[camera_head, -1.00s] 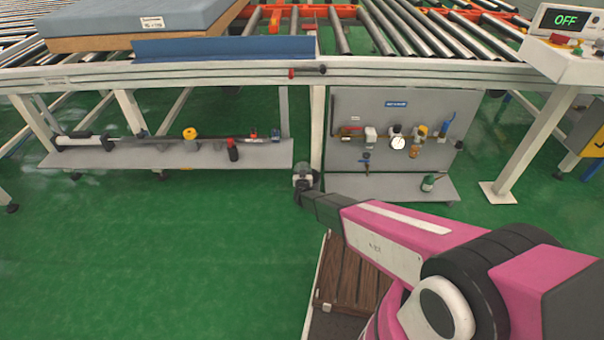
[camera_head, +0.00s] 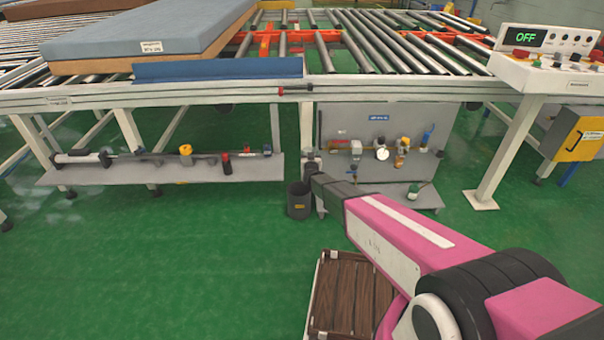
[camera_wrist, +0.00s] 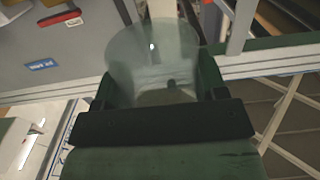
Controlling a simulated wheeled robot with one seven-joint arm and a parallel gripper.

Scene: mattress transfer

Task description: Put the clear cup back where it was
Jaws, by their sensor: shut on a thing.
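The clear cup (camera_wrist: 155,45) is held between the two dark fingers of my gripper (camera_wrist: 160,95) in the wrist view. It is see-through, with a wide round rim. I can see no contents clearly. In the head view my gripper (camera_head: 311,162) is small and dark, in front of the white table leg, just left of the grey tool panel (camera_head: 345,125). The cup is too small there to make out clearly.
A dark bin (camera_head: 299,201) stands on the floor just below my gripper. The roller conveyor frame (camera_head: 400,90) spans above, with a blue mattress (camera_head: 150,30). A left shelf (camera_head: 110,174) holds several tools. A wooden-topped cart (camera_head: 350,290) is near me. Green floor at left is clear.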

